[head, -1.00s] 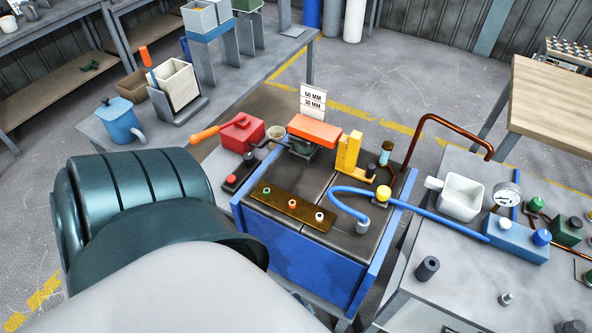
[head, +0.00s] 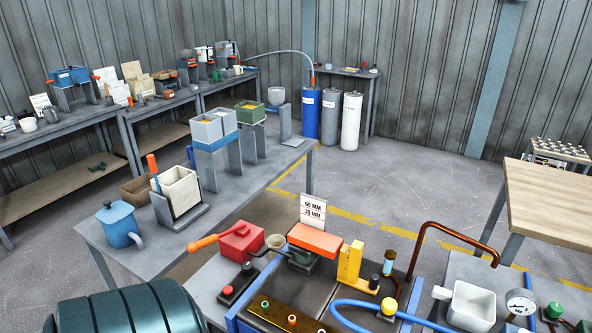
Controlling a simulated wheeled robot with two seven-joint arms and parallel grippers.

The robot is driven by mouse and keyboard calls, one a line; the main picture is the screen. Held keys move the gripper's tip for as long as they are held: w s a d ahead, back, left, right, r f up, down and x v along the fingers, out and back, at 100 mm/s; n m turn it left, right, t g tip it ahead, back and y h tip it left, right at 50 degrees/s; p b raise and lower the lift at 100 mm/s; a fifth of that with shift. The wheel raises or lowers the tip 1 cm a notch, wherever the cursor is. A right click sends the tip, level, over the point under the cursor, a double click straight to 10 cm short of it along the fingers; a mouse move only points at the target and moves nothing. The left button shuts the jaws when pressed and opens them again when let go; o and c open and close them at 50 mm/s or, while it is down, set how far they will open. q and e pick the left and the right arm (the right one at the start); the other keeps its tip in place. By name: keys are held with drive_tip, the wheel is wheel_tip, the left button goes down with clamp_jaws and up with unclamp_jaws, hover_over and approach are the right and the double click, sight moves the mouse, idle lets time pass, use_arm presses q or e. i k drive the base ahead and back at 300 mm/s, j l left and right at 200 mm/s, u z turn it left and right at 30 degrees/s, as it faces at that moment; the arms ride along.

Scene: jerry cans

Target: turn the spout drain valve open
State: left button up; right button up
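No part can be clearly made out as the spout drain valve. A small red can-like box (head: 240,242) stands at the left of the near workbench in the head view. An orange handle (head: 207,241) sticks out from its left side. A dark bent lever (head: 268,246) and a small pale cup (head: 276,241) are at its right. An orange-red block (head: 315,240) lies on a dark support beside them. Neither of my grippers is in view.
A blue hose (head: 345,306) and a yellow bracket (head: 349,262) are on the near bench. A copper pipe (head: 455,232) arches at its right, beside a white box (head: 471,306) and a gauge (head: 519,302). Behind, a grey table (head: 240,190) holds bins. Open floor lies behind right.

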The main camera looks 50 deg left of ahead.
sight(388, 305)
drive_tip(key=i+u, duration=0.1)
drive_tip(key=u, duration=0.35)
drive_tip(key=i+j+u, duration=0.1)
drive_tip(key=u, duration=0.35)
drive_tip(key=i+u, duration=0.1)
drive_tip(key=u, duration=0.75)
drive_tip(key=i, duration=0.05)
